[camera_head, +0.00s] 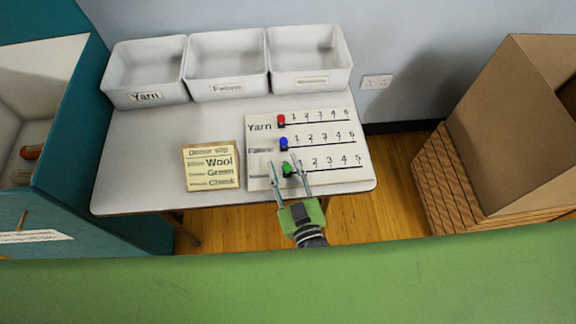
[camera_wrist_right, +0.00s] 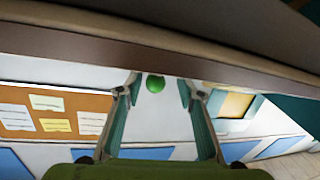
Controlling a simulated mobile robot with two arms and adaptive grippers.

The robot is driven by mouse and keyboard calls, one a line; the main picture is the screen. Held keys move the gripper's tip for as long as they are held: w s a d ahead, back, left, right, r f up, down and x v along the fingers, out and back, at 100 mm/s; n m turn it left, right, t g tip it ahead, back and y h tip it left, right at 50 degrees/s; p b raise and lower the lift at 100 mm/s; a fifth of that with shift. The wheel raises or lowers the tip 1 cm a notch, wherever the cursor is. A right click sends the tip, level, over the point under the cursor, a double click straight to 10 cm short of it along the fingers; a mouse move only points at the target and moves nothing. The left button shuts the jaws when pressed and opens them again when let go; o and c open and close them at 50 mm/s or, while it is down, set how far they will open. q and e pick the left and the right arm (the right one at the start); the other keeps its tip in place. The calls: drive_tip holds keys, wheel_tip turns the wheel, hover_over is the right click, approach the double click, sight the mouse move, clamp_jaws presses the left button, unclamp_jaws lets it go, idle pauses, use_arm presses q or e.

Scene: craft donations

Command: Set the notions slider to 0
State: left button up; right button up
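The slider board (camera_head: 335,181) lies on the table, with three rows numbered up to 5. The green knob (camera_head: 287,169) is on the bottom row, whose label is mostly hidden by my gripper. It sits left of the 2, about in line with the knobs above; the 0 and 1 marks are not readable there. My right gripper (camera_head: 284,163) is open, one finger on each side of the green knob. In the right wrist view the green knob (camera_wrist_right: 155,84) shows between the spread fingers, with gaps on both sides. My left gripper is out of view.
The red Yarn knob (camera_head: 281,119) and blue knob (camera_head: 284,144) sit left of their 1 marks. A donor slip (camera_head: 211,167) lies left of the board. Three white bins (camera_head: 226,68) stand behind. A cardboard box (camera_head: 515,120) stands at right.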

drive_tip(key=v, duration=1.2)
drive_tip(key=shift+r, duration=0.1)
idle(0.4)
drive_tip(key=s+d+f+g, duration=0.2)
drive_tip(key=s+f+g, duration=0.15)
drive_tip(key=f, duration=0.95)
drive_tip(key=s+d+f+g, duration=0.2)
drive_tip(key=f+g, duration=0.2)
drive_tip(key=f, duration=0.8)
drive_tip(key=s+d+f+m+g+h, duration=0.1)
drive_tip(key=s+d+f+g+h, duration=0.1)
drive_tip(key=s+d+f+g, duration=0.2)
drive_tip(key=s+d+f+m+g+h, duration=0.1)
drive_tip(key=s+d+f+g, duration=0.4)
drive_tip(key=s+d+f, duration=0.5)
drive_tip(key=s+f+h, duration=0.1)
drive_tip(key=s+f, duration=0.3)
drive_tip(key=s, duration=0.1)
drive_tip(key=shift+s+d, duration=0.3)
drive_tip(key=shift+d, duration=0.05)
